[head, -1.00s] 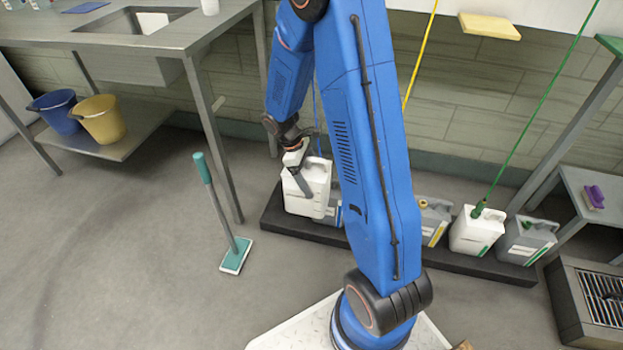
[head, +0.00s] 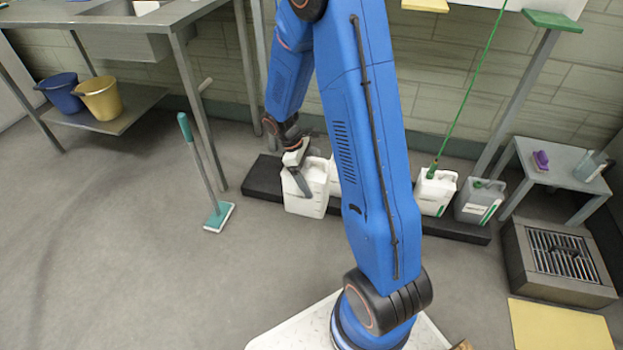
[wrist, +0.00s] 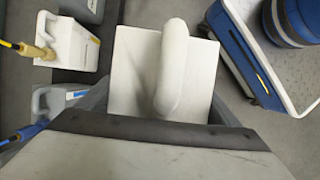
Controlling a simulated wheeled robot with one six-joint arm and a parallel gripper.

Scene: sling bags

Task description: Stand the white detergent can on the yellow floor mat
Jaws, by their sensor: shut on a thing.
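The white detergent can (head: 306,200) is upright in my gripper (head: 297,173), left of my blue arm in the head view. My gripper is shut on it at its top. In the wrist view the can's white top (wrist: 130,75) and thick handle (wrist: 172,65) fill the middle, between the jaws. Whether its base touches anything is hard to tell. The yellow floor mat (head: 560,325) lies flat at the lower right of the head view, cut by the picture's edge. It is bare where it shows, far to the right of the can.
A low black plinth (head: 262,178) along the wall bears more cans, including a white one (head: 435,191) and a grey one (head: 479,201). A floor drain (head: 558,262) lies behind the mat. A green-handled scrubber (head: 219,217) stands left. Open floor (head: 110,260) lies at the left.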

